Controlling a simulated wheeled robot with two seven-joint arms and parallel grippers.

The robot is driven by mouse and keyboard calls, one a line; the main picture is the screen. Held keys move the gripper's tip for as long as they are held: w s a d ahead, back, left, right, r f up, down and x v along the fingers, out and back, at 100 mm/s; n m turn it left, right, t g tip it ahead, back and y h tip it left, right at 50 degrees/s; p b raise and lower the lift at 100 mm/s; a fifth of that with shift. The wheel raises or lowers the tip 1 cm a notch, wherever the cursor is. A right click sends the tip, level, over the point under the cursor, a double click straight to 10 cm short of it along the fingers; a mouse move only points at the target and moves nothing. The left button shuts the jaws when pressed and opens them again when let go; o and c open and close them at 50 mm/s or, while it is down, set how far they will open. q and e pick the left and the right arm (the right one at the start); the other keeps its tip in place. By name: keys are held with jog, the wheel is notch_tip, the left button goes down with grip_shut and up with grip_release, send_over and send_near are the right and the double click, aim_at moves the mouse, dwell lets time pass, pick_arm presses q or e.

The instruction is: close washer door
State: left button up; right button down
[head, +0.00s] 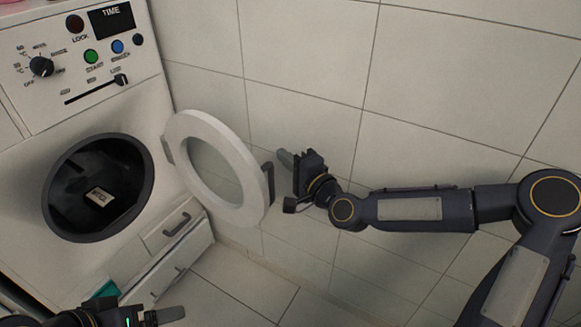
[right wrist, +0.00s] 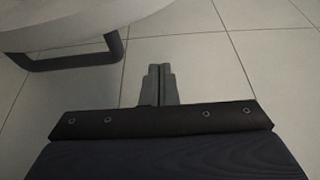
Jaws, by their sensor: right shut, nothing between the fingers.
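The washer (head: 150,70) stands at the left with a dark round drum opening (head: 75,190). Its white ring-shaped door (head: 183,125) stands wide open, swung out to the right of the opening. A dark handle (head: 269,182) sits on the door's outer edge; it also shows in the right wrist view (right wrist: 75,60) at the upper left. My right gripper (head: 284,156) is shut and empty, just right of the handle and apart from it in the wrist view, where its fingertips (right wrist: 160,70) are together. My left gripper (head: 172,314) is partly in view at the bottom left; its jaw state is unclear.
A tiled wall (head: 420,70) runs behind the door and my right arm. Below the washer opening is a drawer with a handle (head: 177,224). A small labelled item (head: 98,197) shows inside the drum. The tiled floor (head: 235,285) in front is clear.

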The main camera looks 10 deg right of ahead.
aim_at(261, 168)
jog(key=x, duration=0.6)
jog(key=shift+s+b, duration=0.1)
jog(key=shift+b, duration=0.25)
jog(key=shift+s+a+b, duration=0.3)
jog(key=shift+s+a, duration=0.7)
jog(key=shift+a, duration=0.2)
jog(key=shift+s+a, duration=0.25)
jog(key=shift+s, duration=0.1)
